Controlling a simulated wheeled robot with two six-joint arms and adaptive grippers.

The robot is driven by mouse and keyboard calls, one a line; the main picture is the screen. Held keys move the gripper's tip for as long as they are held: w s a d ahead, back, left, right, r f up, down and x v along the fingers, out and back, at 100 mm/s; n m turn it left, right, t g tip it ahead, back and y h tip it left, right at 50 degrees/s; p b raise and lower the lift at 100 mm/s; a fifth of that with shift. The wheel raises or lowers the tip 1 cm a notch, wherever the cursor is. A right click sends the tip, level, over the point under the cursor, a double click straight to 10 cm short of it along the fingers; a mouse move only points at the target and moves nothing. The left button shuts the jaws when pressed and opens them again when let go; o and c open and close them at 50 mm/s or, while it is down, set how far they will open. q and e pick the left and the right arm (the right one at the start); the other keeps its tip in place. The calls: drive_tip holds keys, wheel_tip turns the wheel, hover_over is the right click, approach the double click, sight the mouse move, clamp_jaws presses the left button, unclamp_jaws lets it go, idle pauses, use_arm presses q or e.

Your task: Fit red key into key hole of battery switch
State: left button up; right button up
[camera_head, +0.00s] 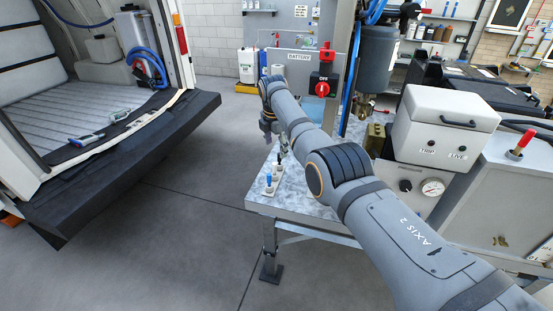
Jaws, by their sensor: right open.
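The battery switch (323,84) is a red and black unit marked OFF on the grey panel at the back, right of the BATTERY label (299,57). A red piece (327,52) sits just above it on the panel; it may be the red key, but it is too small to tell. My right arm reaches in from the lower right. My right gripper (284,150) points down over the left end of the workbench, open, below and to the left of the switch in the picture. Its fingertips are small and partly unclear. My left gripper is out of view.
Small tubes (269,181) stand on the pale workbench (292,205) near the gripper. A white TRIP/LIVE box (440,118) and a red-handled part (522,142) are at right. A van's open rear (120,140) is at left. The floor between is clear.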

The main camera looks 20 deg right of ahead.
drive_tip(key=shift+m, duration=0.5)
drive_tip(key=shift+s+x, duration=0.2)
drive_tip(key=shift+x, duration=0.9)
drive_tip(key=shift+s+x, duration=0.2)
drive_tip(key=shift+x, duration=0.9)
drive_tip(key=shift+s+f, duration=0.1)
